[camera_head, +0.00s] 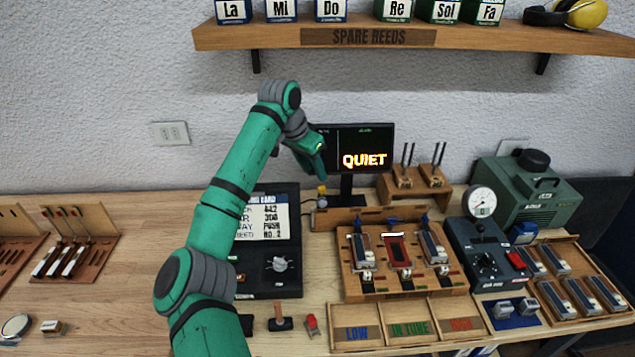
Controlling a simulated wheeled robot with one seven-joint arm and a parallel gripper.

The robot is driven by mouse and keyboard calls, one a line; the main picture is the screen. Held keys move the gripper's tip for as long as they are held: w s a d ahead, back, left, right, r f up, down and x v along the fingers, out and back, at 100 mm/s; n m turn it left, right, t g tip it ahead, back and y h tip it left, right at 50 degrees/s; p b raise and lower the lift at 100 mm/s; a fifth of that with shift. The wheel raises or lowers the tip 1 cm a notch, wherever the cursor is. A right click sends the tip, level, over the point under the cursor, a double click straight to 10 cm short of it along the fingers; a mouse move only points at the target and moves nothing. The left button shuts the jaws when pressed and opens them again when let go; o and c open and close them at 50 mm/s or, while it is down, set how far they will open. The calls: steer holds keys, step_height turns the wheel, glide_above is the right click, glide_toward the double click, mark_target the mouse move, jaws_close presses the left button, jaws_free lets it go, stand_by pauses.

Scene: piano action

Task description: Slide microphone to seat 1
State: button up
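A small upright piece with a yellow top and blue part (321,194), possibly the microphone, stands at the left end of a wooden rail (340,218) behind the reed rig. My gripper (320,176) is just above it, in front of the screen's left edge. The fingers are too small and partly hidden to tell whether they are open or touch the piece. The wooden rig (400,284) has three seats side by side: grey reed units in the left seat (361,250) and right seat (433,246), and a red one in the middle (397,250). Seat numbers are not readable.
A screen (366,150) reading "QUIET" stands behind the rail. A black panel (268,245) with a card and knob lies left of the rig. Bins marked LOW, IN TUNE and HIGH (408,333) are in front. A gauge box (488,255) stands at right. A shelf (420,35) hangs above.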

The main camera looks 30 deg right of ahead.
mark_target(321, 188)
steer(key=x, duration=0.8)
